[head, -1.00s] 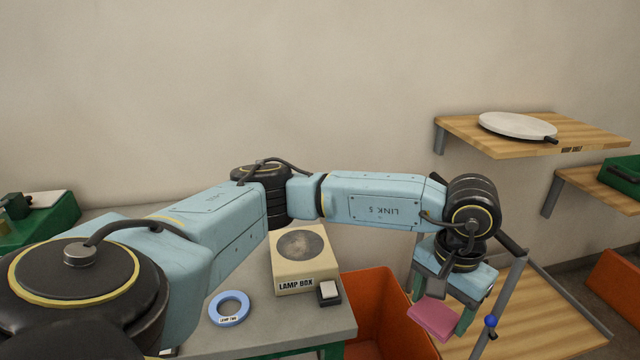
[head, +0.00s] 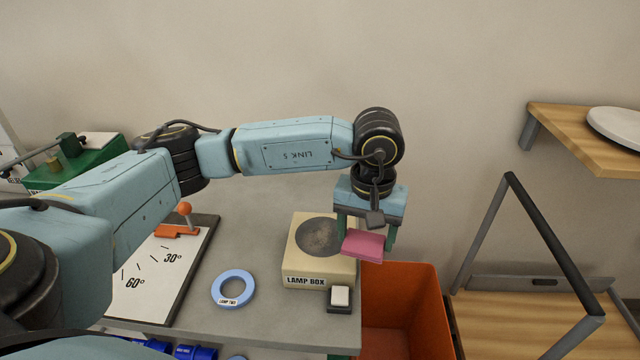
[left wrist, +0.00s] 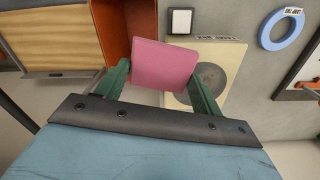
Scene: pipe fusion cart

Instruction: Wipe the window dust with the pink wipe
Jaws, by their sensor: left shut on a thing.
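My left gripper (head: 365,238) is shut on the pink wipe (head: 364,245), a small pink pad. In the left wrist view the wipe (left wrist: 165,65) sits between the two green fingers. The gripper is in the air at the right edge of the lamp box (head: 308,280). The box is beige, with a round, dark, dusty-looking window (head: 318,236) in its top. In the left wrist view the wipe and a finger cover part of the box, and the window (left wrist: 210,80) is partly hidden. My right gripper is not in view.
A blue lamp two ring (head: 233,288) and a small white-topped block (head: 340,297) lie on the grey bench (head: 262,325). An orange bin (head: 400,318) stands right of the bench. An angle board (head: 160,270) lies at left. Shelves (head: 580,140) are at right.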

